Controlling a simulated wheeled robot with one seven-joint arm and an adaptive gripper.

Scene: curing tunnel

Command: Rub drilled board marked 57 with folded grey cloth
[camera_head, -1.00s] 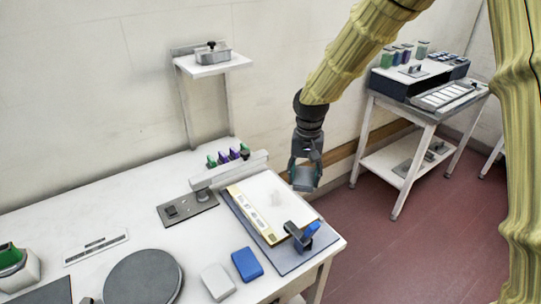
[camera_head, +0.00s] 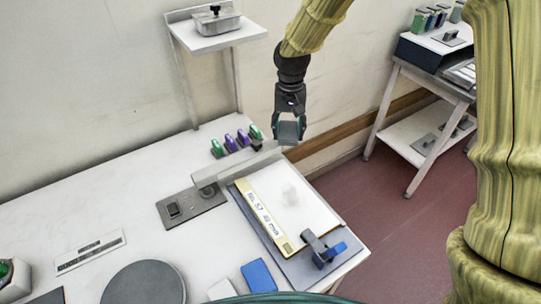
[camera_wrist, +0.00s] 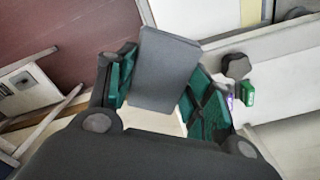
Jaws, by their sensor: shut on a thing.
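My gripper (camera_head: 289,137) is shut on the folded grey cloth (camera_wrist: 165,68), which shows as a grey block between the green finger pads in the wrist view. In the head view the gripper hangs in the air above and beyond the far end of the board, apart from it. The drilled board (camera_head: 291,196) is a white panel with a yellowish strip (camera_head: 265,215) marked 57 along its left side. A faint grey smudge is on its face. It lies on a grey base plate (camera_head: 322,268). A clamp with a blue handle (camera_head: 323,249) sits at its near right corner.
A grey bar on a post (camera_head: 235,167) stands at the board's far left. Several green and purple clips (camera_head: 238,140) line up behind it. A blue block (camera_head: 259,276) and a round dark disc (camera_head: 145,284) lie nearer. A wall shelf (camera_head: 217,34) stands behind; a side table (camera_head: 425,110) is at right.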

